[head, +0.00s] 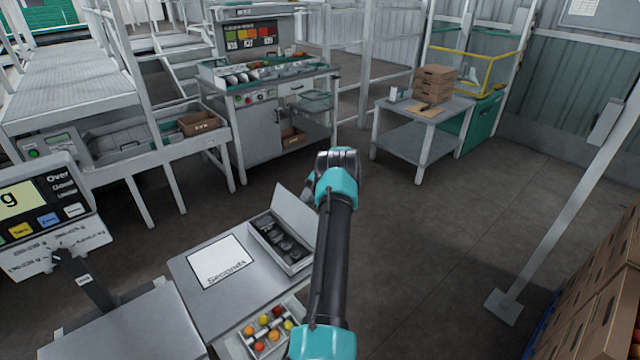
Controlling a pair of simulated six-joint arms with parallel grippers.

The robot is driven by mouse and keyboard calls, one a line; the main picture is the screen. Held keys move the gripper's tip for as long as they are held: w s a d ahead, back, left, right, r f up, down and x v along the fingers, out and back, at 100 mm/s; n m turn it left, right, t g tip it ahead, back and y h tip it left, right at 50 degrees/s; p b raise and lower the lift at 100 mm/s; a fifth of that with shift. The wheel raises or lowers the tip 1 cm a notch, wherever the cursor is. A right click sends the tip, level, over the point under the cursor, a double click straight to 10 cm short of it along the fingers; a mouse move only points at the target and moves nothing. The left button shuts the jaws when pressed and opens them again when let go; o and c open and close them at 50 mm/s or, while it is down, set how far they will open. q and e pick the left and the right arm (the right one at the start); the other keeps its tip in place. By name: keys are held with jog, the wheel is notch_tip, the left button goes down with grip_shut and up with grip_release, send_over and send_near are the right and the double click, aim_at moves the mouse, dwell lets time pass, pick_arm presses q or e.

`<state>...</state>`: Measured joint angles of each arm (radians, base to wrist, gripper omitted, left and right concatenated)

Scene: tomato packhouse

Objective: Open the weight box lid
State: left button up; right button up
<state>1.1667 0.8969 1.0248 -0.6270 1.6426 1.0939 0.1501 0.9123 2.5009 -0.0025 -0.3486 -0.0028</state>
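The weight box (297,268) is a light grey box on the small table, with several dark weights (282,238) in it. Its lid (295,212) stands raised at the box's far side, so the inside shows. One of my arms rises from the bottom middle and bends over beyond the box. A small part of my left gripper (309,192) seems to show at the lid's upper right edge. The arm and lid hide most of it, so its fingers and any touch on the lid cannot be made out. My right gripper is not in view.
A white "Seconds" card (217,262) lies left of the box. A tray of tomatoes (266,332) is in front. A scale display (45,215) stands at the left. Stacked cartons (600,315) are at the right edge. The floor beyond the table is clear.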

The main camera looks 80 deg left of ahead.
pick_arm(q)
jog(key=v, duration=1)
dwell(0.4)
jog(key=shift+f, duration=0.1)
